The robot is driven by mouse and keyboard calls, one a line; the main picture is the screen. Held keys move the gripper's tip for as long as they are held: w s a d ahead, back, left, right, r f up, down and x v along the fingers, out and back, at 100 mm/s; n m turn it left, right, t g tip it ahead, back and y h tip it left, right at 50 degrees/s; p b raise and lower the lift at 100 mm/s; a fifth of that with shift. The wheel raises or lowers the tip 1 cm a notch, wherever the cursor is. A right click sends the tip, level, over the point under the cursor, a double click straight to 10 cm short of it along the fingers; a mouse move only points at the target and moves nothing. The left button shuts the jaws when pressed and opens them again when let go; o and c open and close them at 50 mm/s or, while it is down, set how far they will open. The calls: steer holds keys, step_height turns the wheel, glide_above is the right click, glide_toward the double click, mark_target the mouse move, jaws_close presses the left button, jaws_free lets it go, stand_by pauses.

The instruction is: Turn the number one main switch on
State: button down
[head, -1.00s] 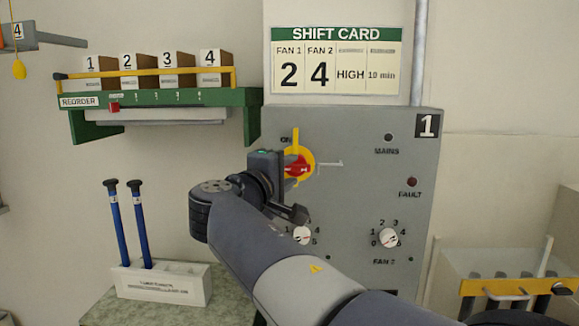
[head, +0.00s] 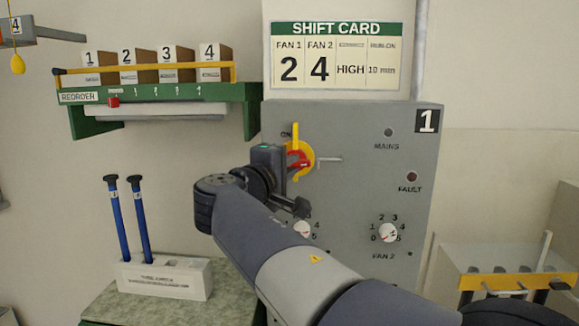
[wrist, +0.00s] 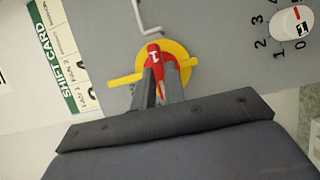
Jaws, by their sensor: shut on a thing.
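The main switch has a red handle (head: 297,161) on a yellow disc (head: 308,152), on the grey panel marked 1 (head: 350,140). A yellow bar stands upright beside the handle, by a partly hidden ON label. My gripper (head: 288,168) is at the switch; its fingers are hard to make out in the head view. In the wrist view, the fingers of my gripper (wrist: 159,76) are closed on the red handle (wrist: 153,56), with the yellow disc (wrist: 182,62) behind. The MAINS lamp (head: 389,132) looks dark. My wrist hides part of the switch's left side.
A bent metal rod (head: 330,160) sticks out right of the switch. Knobs sit below, including the FAN 2 knob (head: 388,233). A green shelf (head: 215,97) with numbered boxes is at upper left. A white holder (head: 165,278) with two blue rods stands at lower left.

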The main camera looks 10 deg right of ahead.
stand_by(0.5)
steer(key=m+y+b, duration=0.1)
steer(key=m+b, duration=0.1)
steer(key=m, duration=0.1)
steer(key=shift+g, duration=0.4)
steer(key=shift+s+d+r+m+y+b, duration=0.15)
steer(key=shift+m+y+b, duration=0.35)
steer(key=shift+m+y, duration=0.9)
steer(key=shift+w+d+r+m+y+b, duration=0.15)
steer(key=shift+m+y+b, duration=0.55)
steer(key=shift+m, duration=1.3)
steer(key=shift+s+d+r+m+y+b, duration=0.15)
steer(key=shift+m+y+b, duration=0.2)
steer(key=shift+m+y, duration=1.1)
steer(key=shift+f+m+h, duration=0.1)
steer(key=shift+m+h, duration=0.15)
steer(key=shift+m, duration=0.2)
steer(key=c, duration=1.5)
jaws_free()
steer(key=shift+o, duration=0.2)
steer(key=b+v, duration=0.1)
steer(key=v, duration=1)
